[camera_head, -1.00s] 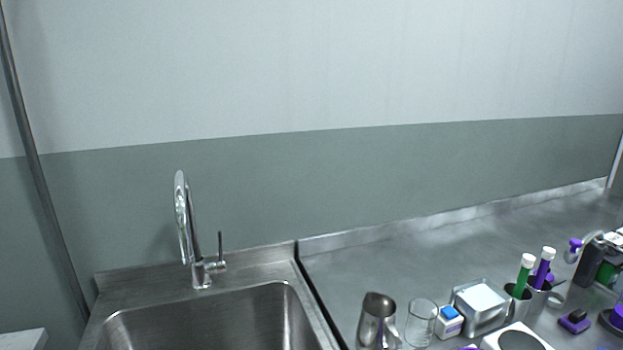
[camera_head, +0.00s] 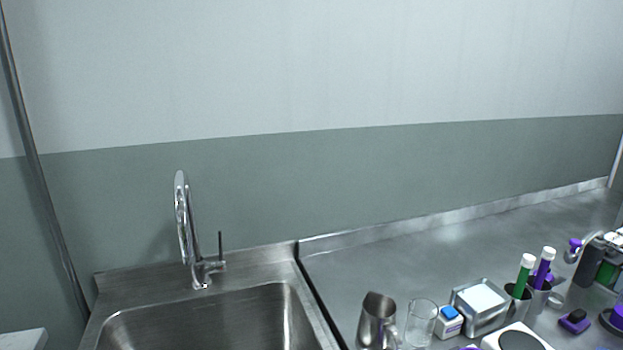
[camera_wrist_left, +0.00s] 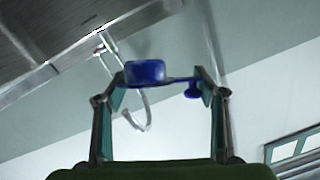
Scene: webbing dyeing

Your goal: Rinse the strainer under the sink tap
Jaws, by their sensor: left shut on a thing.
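The sink tap (camera_head: 190,235) is a chrome gooseneck with a side lever, standing behind the steel sink basin (camera_head: 215,318) in the head view. No water stream is visible. In the left wrist view, my left gripper (camera_wrist_left: 163,85) is shut on a blue object, seemingly the strainer (camera_wrist_left: 146,72), with a rounded cup-like part and a thin bar reaching the right finger. The tap (camera_wrist_left: 137,115) shows beyond it, inverted in this tilted view. How far the strainer is from the tap is unclear. Neither gripper shows in the head view.
The counter's rear is clear.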

